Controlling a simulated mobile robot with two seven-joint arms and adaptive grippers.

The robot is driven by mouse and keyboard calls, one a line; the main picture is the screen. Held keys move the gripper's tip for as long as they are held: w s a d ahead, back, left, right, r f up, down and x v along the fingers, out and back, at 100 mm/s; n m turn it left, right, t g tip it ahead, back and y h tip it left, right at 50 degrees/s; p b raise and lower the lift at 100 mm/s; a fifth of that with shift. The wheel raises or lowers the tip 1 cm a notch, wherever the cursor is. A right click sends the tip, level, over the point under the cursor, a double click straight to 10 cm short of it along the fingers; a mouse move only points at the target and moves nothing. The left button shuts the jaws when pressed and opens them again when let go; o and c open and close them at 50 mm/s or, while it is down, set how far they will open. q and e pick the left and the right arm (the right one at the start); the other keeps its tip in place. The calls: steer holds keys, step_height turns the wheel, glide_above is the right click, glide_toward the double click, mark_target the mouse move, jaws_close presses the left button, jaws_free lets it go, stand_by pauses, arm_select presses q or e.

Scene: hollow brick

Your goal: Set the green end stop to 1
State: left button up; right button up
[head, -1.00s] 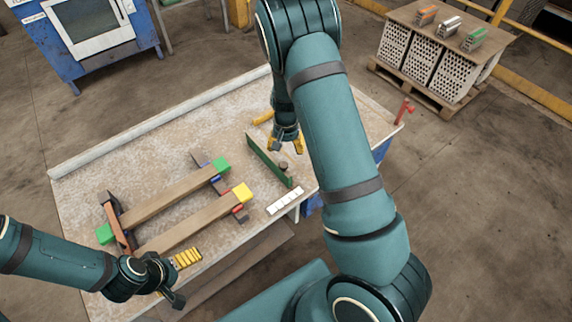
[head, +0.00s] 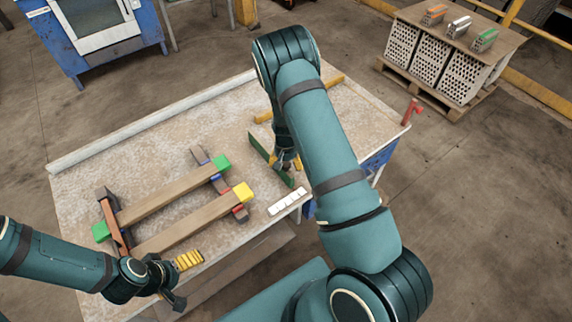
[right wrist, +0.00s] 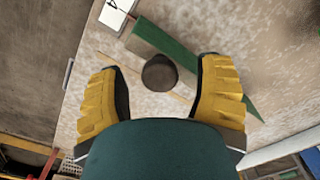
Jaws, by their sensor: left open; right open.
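A long green bar (head: 259,146), which I take for the green end stop, stands near the table's right front edge. A dark round knob (right wrist: 159,73) is beside it in the right wrist view. My right gripper (head: 286,165) is at the bar and hides the knob in the head view. Its yellow fingers (right wrist: 162,68) are open, one on each side of the knob, with gaps visible. A white marked strip (head: 287,201) lies near the bar's front end; its markings are too small to read. My left gripper (head: 176,292) is open and empty at the table's front left.
A wooden frame (head: 165,192) with green and yellow end blocks lies on the table's left half. A yellow bar (head: 333,80) lies behind the right arm. A red upright piece (head: 411,111) is at the right corner.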

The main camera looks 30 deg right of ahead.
steer(key=shift+f, duration=0.15)
jaws_close()
steer(key=a+p, duration=0.1)
steer(key=a, duration=0.8)
steer(key=shift+s+a, duration=0.25)
steer(key=shift+s, duration=0.2)
jaws_free()
steer(key=shift+a, duration=0.1)
step_height(320, 180, up, 12)
